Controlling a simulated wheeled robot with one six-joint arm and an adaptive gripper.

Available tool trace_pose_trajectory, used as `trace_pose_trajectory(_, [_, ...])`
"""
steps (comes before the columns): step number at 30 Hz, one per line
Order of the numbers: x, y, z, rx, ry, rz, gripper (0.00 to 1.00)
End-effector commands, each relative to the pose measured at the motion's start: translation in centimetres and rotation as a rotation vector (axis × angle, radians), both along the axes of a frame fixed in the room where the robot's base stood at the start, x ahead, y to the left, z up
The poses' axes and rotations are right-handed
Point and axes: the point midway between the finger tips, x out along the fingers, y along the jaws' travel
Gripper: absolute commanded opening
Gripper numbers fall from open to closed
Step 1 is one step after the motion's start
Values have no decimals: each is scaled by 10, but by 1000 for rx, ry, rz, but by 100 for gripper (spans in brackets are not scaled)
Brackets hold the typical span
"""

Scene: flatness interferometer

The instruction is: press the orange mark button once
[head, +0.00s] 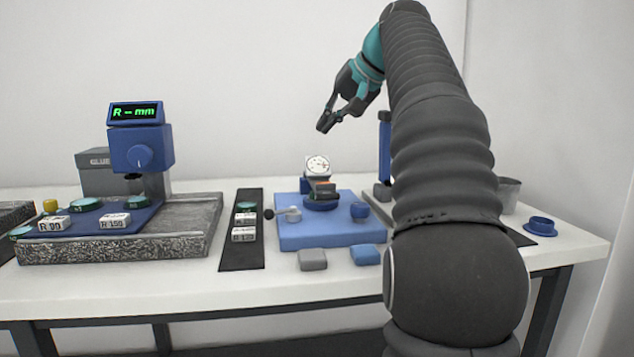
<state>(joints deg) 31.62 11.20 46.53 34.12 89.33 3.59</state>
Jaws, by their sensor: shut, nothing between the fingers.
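My gripper (330,120) is raised in front of the back wall, above and behind the blue base plate. It points down and to the left, is shut and holds nothing. A small orange patch (322,185) shows on top of a dark piece on the round blue stage (321,204) of the blue base plate (330,236). I cannot tell whether this patch is the orange mark button. My gripper is well above it and apart from it. My arm hides part of the table to the right.
A dial gauge (318,166) stands behind the stage. A grey block (313,259) and a blue block (365,255) lie in front. A dark mat (240,258) carries labelled pieces. A blue instrument with a display (136,113) stands on a granite slab (190,232) at left.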

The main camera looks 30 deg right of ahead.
Motion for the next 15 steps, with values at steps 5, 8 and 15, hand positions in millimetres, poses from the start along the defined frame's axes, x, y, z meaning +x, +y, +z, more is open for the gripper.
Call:
trace_pose_trajectory(5, [0,0,1,0,-1,1,0])
trace_pose_trajectory(8, [0,0,1,0,-1,1,0])
trace_pose_trajectory(15, [0,0,-7,0,-1,-1,0])
